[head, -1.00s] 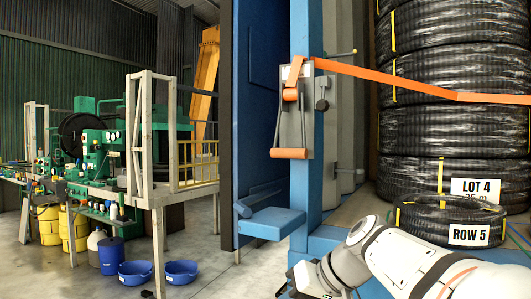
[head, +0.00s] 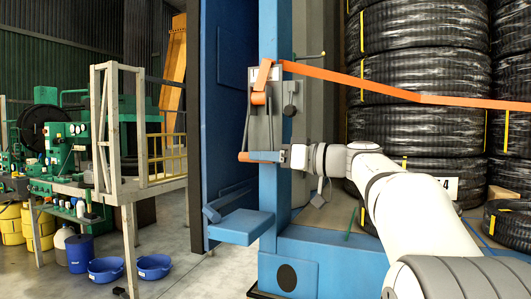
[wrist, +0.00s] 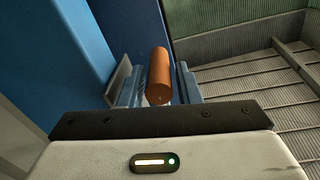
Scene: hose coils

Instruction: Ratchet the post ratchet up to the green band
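The post ratchet (head: 262,105) is a grey plate on the blue post (head: 268,30), with an orange strap (head: 400,91) leaving it to the right. Its lever hangs down and ends in an orange handle (head: 243,157). My gripper (head: 264,156) is at this handle, coming from the right. In the wrist view the orange handle (wrist: 159,76) stands between the two fingers of my gripper (wrist: 160,88), with narrow gaps showing beside it. The gripper looks open around the handle. I cannot make out a green band.
The strap runs across black hose coils (head: 425,40) stacked on the right. A blue ledge (head: 238,226) juts out below the ratchet. Green machines and a railed platform (head: 140,185) stand at the left. Open floor lies between platform and post.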

